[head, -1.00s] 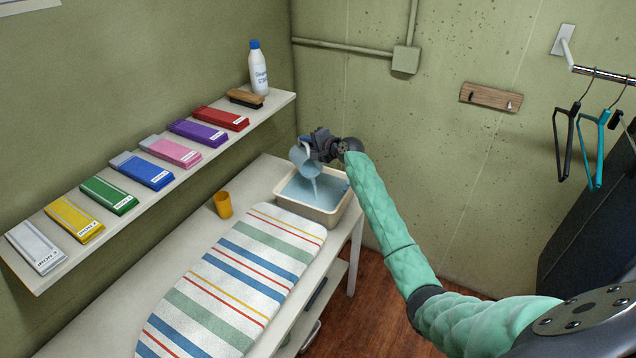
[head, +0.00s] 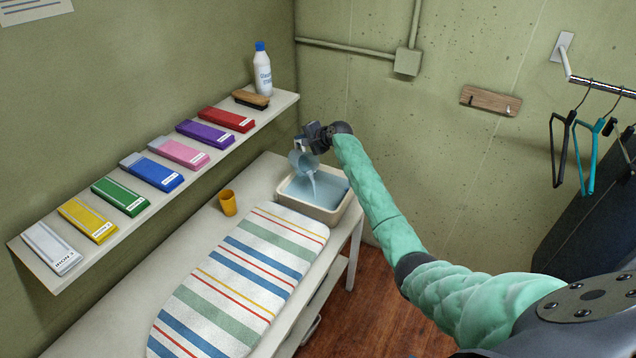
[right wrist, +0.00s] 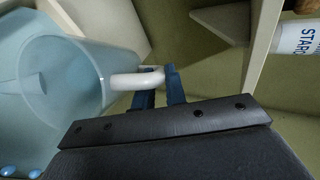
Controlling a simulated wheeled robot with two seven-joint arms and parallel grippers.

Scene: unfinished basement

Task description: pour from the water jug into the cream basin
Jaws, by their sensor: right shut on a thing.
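The water jug (head: 302,161), pale blue and see-through, is tilted above the cream basin (head: 312,212). A stream of water (head: 313,186) runs from its lip into the basin, which holds blue water. My right gripper (head: 304,144) is shut on the jug's white handle. The right wrist view shows the jug (right wrist: 105,70) close up at left, with the dark fingers (right wrist: 172,86) around its handle (right wrist: 137,80). The basin stands at the far end of the white table (head: 262,180). My left gripper is not in view.
An orange cup (head: 228,203) stands left of the basin. A striped ironing pad (head: 240,275) lies in front of it. A wall shelf (head: 150,212) with several coloured boxes, a brush (head: 250,99) and a bottle (head: 263,75) runs along the left.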

